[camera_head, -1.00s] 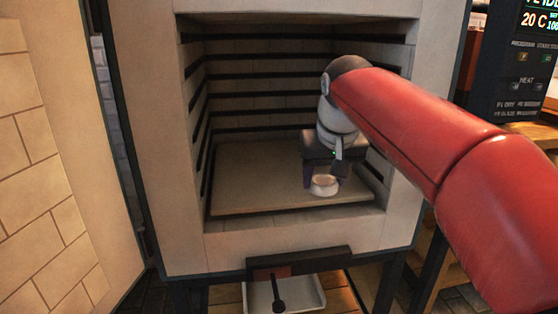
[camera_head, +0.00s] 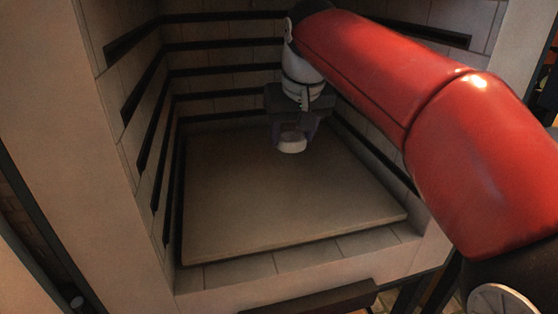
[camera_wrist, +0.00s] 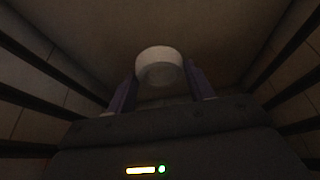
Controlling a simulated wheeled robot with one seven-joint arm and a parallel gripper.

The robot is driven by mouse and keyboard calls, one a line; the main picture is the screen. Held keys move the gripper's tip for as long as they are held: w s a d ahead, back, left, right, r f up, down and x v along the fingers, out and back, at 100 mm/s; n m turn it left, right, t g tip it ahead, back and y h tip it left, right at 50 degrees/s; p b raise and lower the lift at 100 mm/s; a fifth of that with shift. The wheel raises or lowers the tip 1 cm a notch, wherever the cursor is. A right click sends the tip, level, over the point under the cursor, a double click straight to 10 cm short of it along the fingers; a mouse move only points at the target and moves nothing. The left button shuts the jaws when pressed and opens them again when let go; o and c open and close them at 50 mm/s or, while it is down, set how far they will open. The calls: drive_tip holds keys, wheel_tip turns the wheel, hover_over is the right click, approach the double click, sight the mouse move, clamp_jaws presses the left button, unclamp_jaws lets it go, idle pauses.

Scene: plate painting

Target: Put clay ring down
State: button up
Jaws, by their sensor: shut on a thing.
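The clay ring (camera_head: 291,146) is a small pale ring held between the fingers of my gripper (camera_head: 293,136), inside the kiln. In the wrist view the ring (camera_wrist: 158,54) sits between the tips of the two purple fingers (camera_wrist: 160,80). My gripper is shut on it and points down over the back part of the kiln shelf (camera_head: 270,205). The shelf is a flat, bare, light brown slab. From these views I cannot tell whether the ring touches the shelf or hangs just above it.
The kiln's brick walls with dark grooves (camera_head: 222,72) stand close on the left, back and right. The front sill (camera_head: 300,262) edges the opening. The front and left of the shelf are clear.

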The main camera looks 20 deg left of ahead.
sight(290, 178)
wheel_tip(290, 178, down, 8)
drive_tip(key=shift+s+f+b, duration=0.1)
drive_tip(key=shift+b, duration=0.45)
drive_tip(key=o, duration=1)
drive_tip(key=p+v, duration=0.2)
drive_tip(key=v, duration=1)
drive_tip(key=s+d+f+m+t+h, duration=0.1)
drive_tip(key=s+d+f+m, duration=0.2)
drive_tip(key=d, duration=0.6)
drive_tip(key=s+d+f, duration=0.3)
drive_tip(key=d+f, duration=0.1)
drive_tip(key=d, duration=0.4)
drive_tip(key=s+d+f+m, duration=0.1)
drive_tip(key=s+d+f, duration=0.2)
drive_tip(key=f, duration=0.1)
drive_tip(key=s+d+f+m, duration=0.1)
drive_tip(key=s+d+f, duration=0.2)
drive_tip(key=s+f, duration=0.1)
drive_tip(key=s+d+f+m+h, duration=0.1)
drive_tip(key=s+d+f, duration=0.2)
drive_tip(key=f, duration=0.2)
drive_tip(key=shift+s+d+t, duration=0.2)
drive_tip(key=shift+d+t, duration=0.2)
